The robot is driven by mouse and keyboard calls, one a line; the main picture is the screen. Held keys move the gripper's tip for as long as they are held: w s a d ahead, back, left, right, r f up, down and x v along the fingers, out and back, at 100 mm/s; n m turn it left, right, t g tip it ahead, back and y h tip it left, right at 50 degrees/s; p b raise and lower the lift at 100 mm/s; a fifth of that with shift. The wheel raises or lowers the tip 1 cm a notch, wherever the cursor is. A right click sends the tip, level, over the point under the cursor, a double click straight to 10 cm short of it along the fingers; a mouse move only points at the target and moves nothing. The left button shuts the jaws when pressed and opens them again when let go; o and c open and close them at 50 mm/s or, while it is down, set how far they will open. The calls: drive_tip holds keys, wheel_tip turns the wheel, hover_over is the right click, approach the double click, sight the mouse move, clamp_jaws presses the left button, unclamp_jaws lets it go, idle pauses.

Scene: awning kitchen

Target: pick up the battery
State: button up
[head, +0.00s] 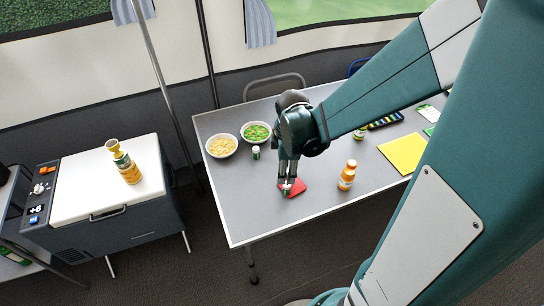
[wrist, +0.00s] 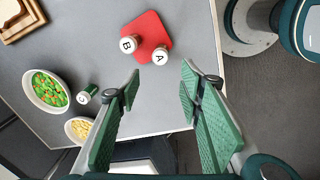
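Nothing in view is clearly marked as the battery. A small green cylinder with a white top (wrist: 85,95) stands beside the bowls in the wrist view; it also shows in the head view (head: 256,153). Two small round-topped pieces, marked B (wrist: 128,45) and A (wrist: 160,56), are at the red mat (wrist: 151,28) in the wrist view. The mat also shows in the head view (head: 297,188), partly hidden by my gripper. My gripper (wrist: 162,82) is open, its fingers apart with nothing between them. In the head view, my gripper (head: 287,182) points down over the mat.
A bowl of yellow food (head: 221,146) and a bowl of green food (head: 256,132) stand at the table's left. An orange bottle (head: 347,175) stands right of the mat. A yellow sheet (head: 403,153) lies farther right. The grey table (head: 250,205) is bare at its front left.

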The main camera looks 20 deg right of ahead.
drive_tip(key=n+g, duration=0.1)
drive_tip(key=n, duration=0.1)
hover_over(287, 188)
drive_tip(key=w, duration=0.1)
drive_tip(key=shift+w+d+f, duration=0.1)
drive_tip(key=shift+f, duration=1)
drive_tip(key=shift+w+d+f, duration=0.1)
drive_tip(key=shift+f, duration=0.95)
drive_tip(key=shift+f+b, duration=0.35)
drive_tip(key=shift+f, duration=0.95)
drive_tip(key=shift+d+f+b, duration=0.1)
drive_tip(key=shift+f+b, duration=0.85)
drive_tip(key=shift+f, duration=1.65)
drive_tip(key=c, duration=1.1)
